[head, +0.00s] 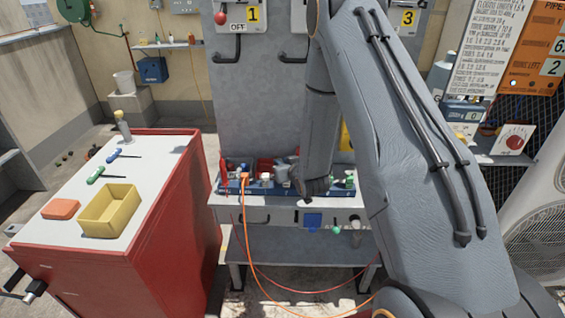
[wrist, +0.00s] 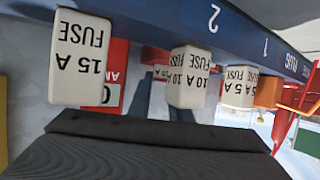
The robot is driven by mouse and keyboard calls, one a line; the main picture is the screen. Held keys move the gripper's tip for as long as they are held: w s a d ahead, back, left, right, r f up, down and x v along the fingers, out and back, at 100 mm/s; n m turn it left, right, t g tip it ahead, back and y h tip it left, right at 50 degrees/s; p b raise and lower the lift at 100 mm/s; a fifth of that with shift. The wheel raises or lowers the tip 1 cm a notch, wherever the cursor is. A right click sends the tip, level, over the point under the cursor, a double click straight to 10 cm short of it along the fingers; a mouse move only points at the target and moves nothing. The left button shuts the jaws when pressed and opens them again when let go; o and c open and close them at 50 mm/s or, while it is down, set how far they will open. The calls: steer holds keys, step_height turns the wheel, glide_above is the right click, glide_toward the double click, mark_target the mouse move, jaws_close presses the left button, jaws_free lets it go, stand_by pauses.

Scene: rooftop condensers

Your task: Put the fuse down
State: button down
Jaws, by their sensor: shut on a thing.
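In the wrist view, seen upside down, a row of white fuses stands along a blue rack (wrist: 145,14). They are a 15 A fuse (wrist: 80,58), a 10 A fuse (wrist: 188,78) and a 5 A fuse (wrist: 239,88). The rack also shows in the head view (head: 235,188). My gripper (head: 313,190) is low at the rack, its fingertips hard to make out. In the wrist view its dark body (wrist: 150,150) fills the bottom. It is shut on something. That thing is hidden, and I cannot tell which fuse it is.
A red cabinet (head: 178,195) at left carries a yellow tray (head: 109,211), an orange block (head: 61,209) and two screwdrivers. A grey panel (head: 262,95) stands behind the rack. An orange cable (head: 250,255) hangs at the bench front. The cabinet's top has bare areas.

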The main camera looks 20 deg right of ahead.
steer(key=shift+f, duration=0.15)
steer(key=c, duration=1.6)
jaws_free()
steer(key=shift+c, duration=0.2)
steer(key=shift+r, duration=0.25)
steer(key=s+a+r+g, duration=0.1)
steer(key=s+r+g, duration=0.2)
steer(key=s, duration=0.8)
steer(key=s+a+r+g+b, duration=0.1)
steer(key=s+r+g, duration=0.3)
steer(key=s, duration=0.8)
steer(key=s+a+r+g+h+b, duration=0.1)
steer(key=s+r+g, duration=0.3)
steer(key=s, duration=0.7)
steer(key=shift+s+a+m+g, duration=0.3)
steer(key=shift+m+g, duration=0.1)
steer(key=shift+g, duration=0.2)
